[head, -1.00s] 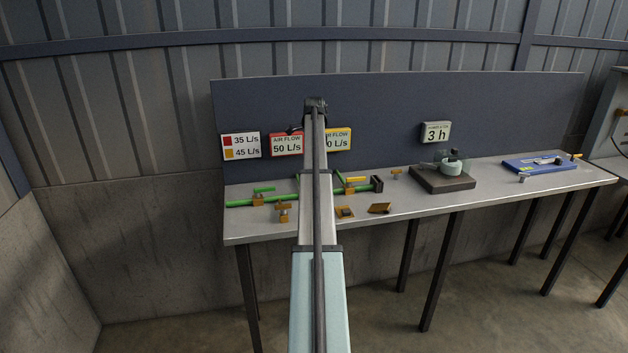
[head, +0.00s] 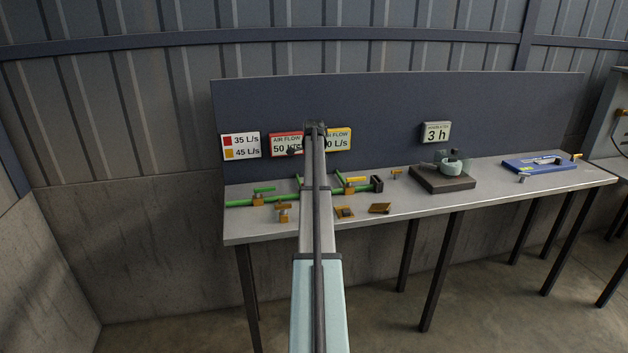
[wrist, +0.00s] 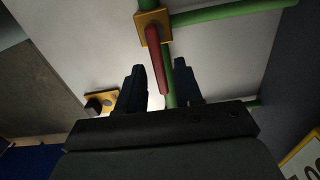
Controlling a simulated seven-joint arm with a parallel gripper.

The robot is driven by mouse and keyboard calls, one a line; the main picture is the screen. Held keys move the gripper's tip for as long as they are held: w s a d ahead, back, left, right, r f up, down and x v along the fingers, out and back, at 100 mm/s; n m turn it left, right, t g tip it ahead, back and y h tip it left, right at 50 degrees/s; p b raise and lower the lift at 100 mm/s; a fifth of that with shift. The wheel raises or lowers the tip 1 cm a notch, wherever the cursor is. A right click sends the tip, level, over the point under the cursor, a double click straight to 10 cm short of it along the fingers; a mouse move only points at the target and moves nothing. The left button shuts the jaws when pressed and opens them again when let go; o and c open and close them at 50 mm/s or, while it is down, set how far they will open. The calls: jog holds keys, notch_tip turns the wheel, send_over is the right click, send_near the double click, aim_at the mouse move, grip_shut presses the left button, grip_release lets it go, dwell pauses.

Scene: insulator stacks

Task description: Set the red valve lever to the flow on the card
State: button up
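In the wrist view the red valve lever (wrist: 154,48) extends from a yellow valve block (wrist: 153,27) on the green pipe (wrist: 225,11). My gripper (wrist: 160,74) is open, one dark finger on each side of the lever's free end. Contact with the lever cannot be told. In the head view my arm hides the red lever and the gripper. A white card (head: 240,146) reads red 35 L/s and orange 45 L/s. A red-framed card (head: 283,145) reads AIR FLOW 50 L/s. A yellow-framed card (head: 340,139) is partly hidden by my arm; its first digit is covered.
A dark base with a round pot (head: 452,166) and a blue device (head: 540,164) stand farther right.

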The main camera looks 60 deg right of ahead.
grip_shut()
dwell(0.3)
jog(key=shift+s+a+m, duration=0.2)
jog(key=shift+a+m, duration=0.15)
jog(key=shift+m, duration=0.8)
jog(key=shift+s+a+m, duration=0.2)
jog(key=shift+a+m, duration=0.15)
jog(key=shift+m, duration=0.8)
jog(key=shift+o, duration=0.5)
grip_release()
jog(key=shift+r, duration=0.15)
notch_tip(320, 180, up, 14)
jog(key=shift+f, duration=0.2)
